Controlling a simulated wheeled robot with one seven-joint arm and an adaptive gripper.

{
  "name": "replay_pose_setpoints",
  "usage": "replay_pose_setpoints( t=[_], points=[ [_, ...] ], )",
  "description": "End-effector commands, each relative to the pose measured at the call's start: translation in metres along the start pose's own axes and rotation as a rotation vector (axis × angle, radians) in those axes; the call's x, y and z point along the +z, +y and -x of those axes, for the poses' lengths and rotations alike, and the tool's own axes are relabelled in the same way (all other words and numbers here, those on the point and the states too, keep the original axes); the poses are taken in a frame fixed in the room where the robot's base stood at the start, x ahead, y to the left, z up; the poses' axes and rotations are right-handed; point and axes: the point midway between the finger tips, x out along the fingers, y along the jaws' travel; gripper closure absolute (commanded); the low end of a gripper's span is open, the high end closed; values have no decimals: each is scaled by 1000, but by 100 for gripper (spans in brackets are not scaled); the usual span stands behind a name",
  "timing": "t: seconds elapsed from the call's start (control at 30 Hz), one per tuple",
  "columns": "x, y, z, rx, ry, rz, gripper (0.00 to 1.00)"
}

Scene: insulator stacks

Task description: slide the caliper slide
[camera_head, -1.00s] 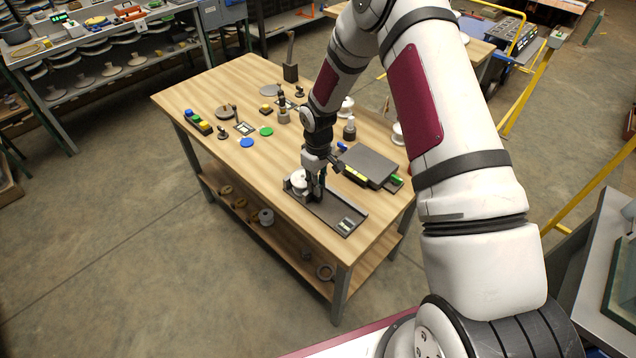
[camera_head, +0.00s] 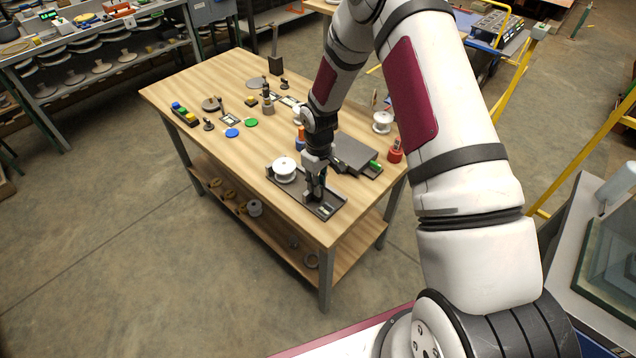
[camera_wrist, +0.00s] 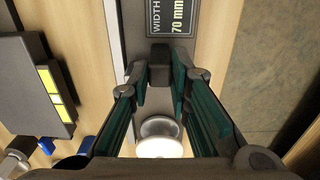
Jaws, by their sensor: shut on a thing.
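The caliper (camera_head: 331,210) is a long dark base lying along the near right edge of the wooden table. A white spool (camera_head: 285,170) stands at its left end. My gripper (camera_head: 314,194) points down over the caliper's middle, to the right of the spool and apart from it. In the wrist view my gripper (camera_wrist: 159,80) is shut on the dark block of the caliper slide (camera_wrist: 159,52). A display plate (camera_wrist: 171,16) reading "WIDTH 70 mm" lies just beyond the slide. The spool also shows between the fingers (camera_wrist: 158,141), partly hidden.
A dark flat box (camera_head: 352,153) lies close behind the caliper. A red-based piece (camera_head: 395,151) and another white spool (camera_head: 382,121) stand on the table's right side. Blue (camera_head: 232,133) and green (camera_head: 252,123) discs lie to the left. The table's front edge is close to the caliper.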

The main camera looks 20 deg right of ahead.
Motion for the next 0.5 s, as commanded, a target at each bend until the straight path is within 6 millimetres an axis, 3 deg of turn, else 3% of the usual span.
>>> replay_pose_setpoints(
  t=[0.07, 0.1, 0.2, 0.5],
  points=[
    [4, 0, 0, -1, -10, -2, 100],
    [5, 0, -1, -1, -11, -2, 80],
    [5, 0, 0, -1, -11, -2, 62],
    [3, 0, 1, -1, -7, -1, 62]
  ],
)
